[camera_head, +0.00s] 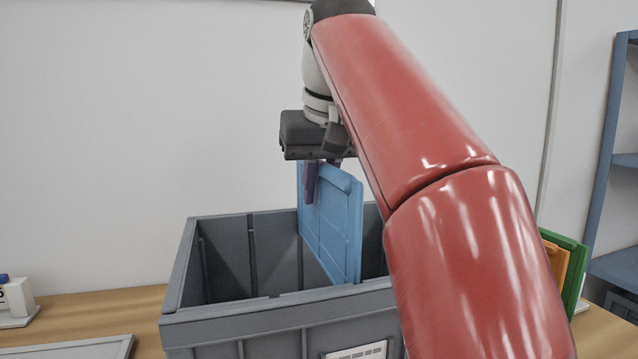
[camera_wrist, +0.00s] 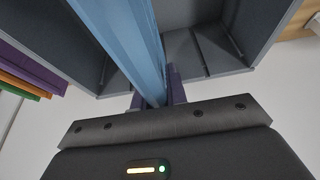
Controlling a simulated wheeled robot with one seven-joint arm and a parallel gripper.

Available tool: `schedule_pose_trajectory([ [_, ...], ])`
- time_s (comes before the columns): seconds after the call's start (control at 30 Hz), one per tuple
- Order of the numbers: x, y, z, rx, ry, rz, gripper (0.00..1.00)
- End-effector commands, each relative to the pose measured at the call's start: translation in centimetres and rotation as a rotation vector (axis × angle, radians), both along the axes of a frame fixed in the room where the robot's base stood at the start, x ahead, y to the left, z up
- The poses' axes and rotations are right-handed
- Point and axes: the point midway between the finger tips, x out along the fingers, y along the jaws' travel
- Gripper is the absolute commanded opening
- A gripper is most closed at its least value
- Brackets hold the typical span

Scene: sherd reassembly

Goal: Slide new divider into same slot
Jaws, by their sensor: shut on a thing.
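A light blue divider panel (camera_head: 333,222) stands upright, its lower part inside the grey bin (camera_head: 250,316) and its top above the rim. My gripper (camera_head: 323,180) is shut on its top edge, with purple fingers on either side of the panel. In the wrist view the blue divider (camera_wrist: 128,40) runs away from my gripper (camera_wrist: 158,98) into the bin (camera_wrist: 205,30). Ribs forming slots show on the bin's inner walls. The divider's bottom edge is hidden behind the bin's front wall, so I cannot tell whether it sits in a slot.
The bin stands on a wooden table (camera_head: 60,308). Green (camera_head: 572,272) and orange (camera_head: 555,262) panels stand at the right, partly behind my arm. A grey tray edge (camera_head: 75,349) lies front left. A blue shelf (camera_head: 612,190) stands at right.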

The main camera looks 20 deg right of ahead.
Motion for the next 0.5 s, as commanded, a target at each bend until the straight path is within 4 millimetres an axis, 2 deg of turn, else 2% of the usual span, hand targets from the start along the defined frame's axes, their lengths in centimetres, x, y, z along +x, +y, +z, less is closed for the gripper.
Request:
schedule_pose_trajectory([
  [0.5, 0.0, 0.0, -2.2, 0.000, -0.002, 0.000, 0.00],
])
